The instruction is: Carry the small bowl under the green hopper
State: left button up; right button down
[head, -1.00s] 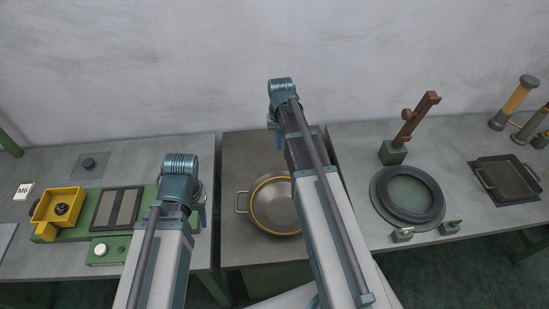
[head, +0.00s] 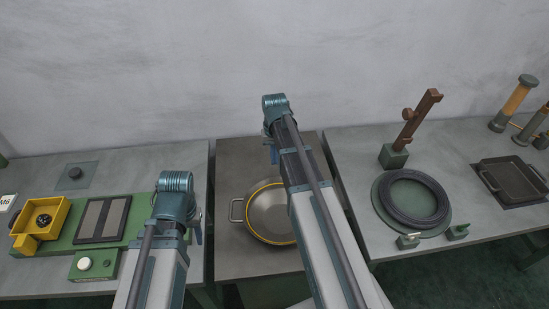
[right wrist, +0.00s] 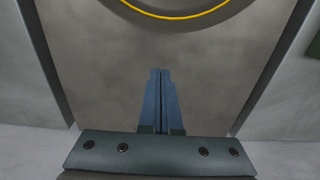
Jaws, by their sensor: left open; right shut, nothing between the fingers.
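A metal bowl with a yellow rim and side handle (head: 268,222) stands on the middle grey table. My right arm partly covers its right side. My right gripper (head: 268,152) is beyond the bowl, over the back of that table, shut and empty. In the right wrist view its blue fingers (right wrist: 160,75) are together, and part of the yellow rim (right wrist: 178,17) shows at the top, apart from them. My left gripper (head: 198,235) is open, mostly hidden behind its own wrist, left of the bowl near the gap between tables. I can make out no green hopper.
The left table bears a yellow tray (head: 62,212) on a green base, a dark plate (head: 103,218) and a green button box (head: 92,264). The right table bears a dark ring (head: 412,198), a brown post (head: 418,120) and a dark pan (head: 512,180). Gaps separate the tables.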

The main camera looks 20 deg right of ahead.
pick_arm(q)
notch_tip(320, 180, down, 4)
jog(key=b, duration=0.3)
jog(key=shift+f, duration=0.25)
pick_arm(e)
notch_tip(320, 180, down, 4)
jog(key=shift+f, duration=0.25)
pick_arm(q)
jog(key=shift+r, duration=0.35)
pick_arm(e)
jog(key=s, duration=0.2)
jog(key=s+a, duration=0.1)
jog(key=s, duration=0.1)
jog(key=shift+r, duration=0.35)
jog(key=shift+w, duration=0.1)
